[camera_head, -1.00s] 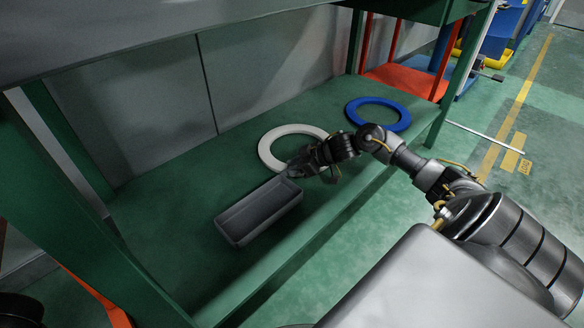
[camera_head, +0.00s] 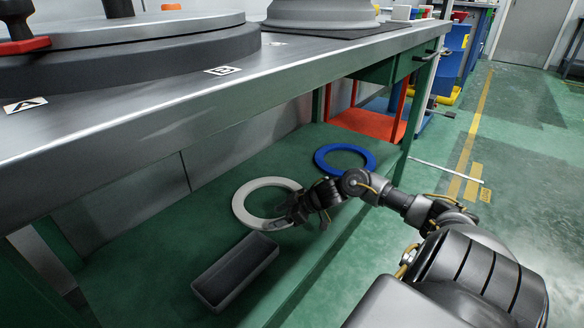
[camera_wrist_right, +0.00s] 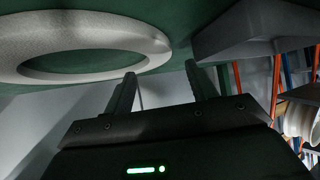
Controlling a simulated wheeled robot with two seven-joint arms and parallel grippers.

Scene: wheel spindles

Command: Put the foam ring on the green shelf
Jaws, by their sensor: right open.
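A flat white ring (camera_head: 240,204), speckled like foam, lies on the green shelf (camera_head: 150,235) under the workbench. It also shows at the top left of the right wrist view (camera_wrist_right: 95,72). My right gripper (camera_head: 290,214) is at the ring's near right side, seeming to overlap its edge in the head view. In the right wrist view its two fingers (camera_wrist_right: 162,85) are apart, with nothing between them. The ring's near right edge is partly hidden by the gripper; contact cannot be told. My left gripper is not in view.
A grey open tray (camera_head: 236,270) lies in front of the white ring. A blue ring (camera_head: 345,148) lies farther back on the shelf. The steel bench top (camera_head: 120,140) overhangs the shelf. A green post (camera_head: 412,125) stands at the right.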

